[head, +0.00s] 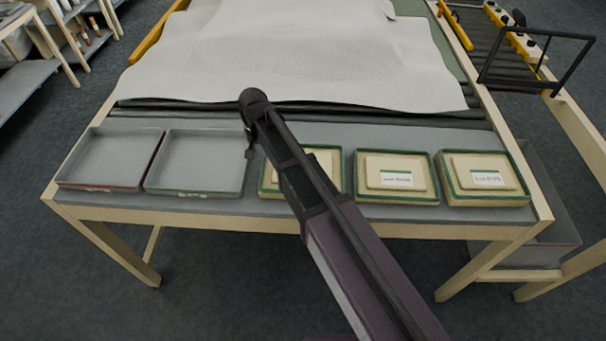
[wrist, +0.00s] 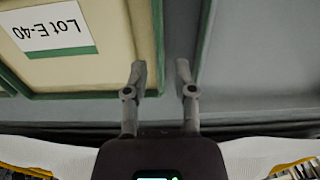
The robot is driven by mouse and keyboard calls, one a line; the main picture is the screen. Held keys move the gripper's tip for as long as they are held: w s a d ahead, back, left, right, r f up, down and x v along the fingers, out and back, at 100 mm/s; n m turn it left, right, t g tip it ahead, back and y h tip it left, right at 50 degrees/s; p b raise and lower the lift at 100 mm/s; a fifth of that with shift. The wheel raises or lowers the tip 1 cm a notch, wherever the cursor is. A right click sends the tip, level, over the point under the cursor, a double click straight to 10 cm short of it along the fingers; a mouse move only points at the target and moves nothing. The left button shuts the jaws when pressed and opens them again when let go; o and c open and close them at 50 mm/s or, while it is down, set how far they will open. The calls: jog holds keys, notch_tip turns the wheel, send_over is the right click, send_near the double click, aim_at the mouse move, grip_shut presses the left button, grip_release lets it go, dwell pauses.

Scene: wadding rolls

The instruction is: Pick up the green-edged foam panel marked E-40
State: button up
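The panel marked E-40 (wrist: 90,75) is cream with a green edge, at the upper left in the wrist view. Its white label (wrist: 47,30) reads "Lot E-40" upside down. In the head view, the cream panel nearest my gripper (head: 327,162) appears to be this one; my arm hides its middle and label. My gripper (wrist: 161,70) is open and empty. In the wrist view, the panel's green side edge lies between the two fingertips in the picture. I cannot tell whether either finger touches it.
Two similar cream panels (head: 396,175) (head: 485,178) with green edges lie to the right. Two empty grey trays, one red-edged (head: 112,160) and one green-edged (head: 197,162), stand to the left. A large white wadding sheet (head: 290,50) covers the table behind.

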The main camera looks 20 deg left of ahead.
aim_at(263, 164)
jog(key=shift+f, duration=0.15)
dwell(0.3)
jog(key=shift+w+f+b, duration=0.15)
jog(key=shift+f+b, duration=2.4)
jog(key=shift+b, duration=0.1)
grip_shut()
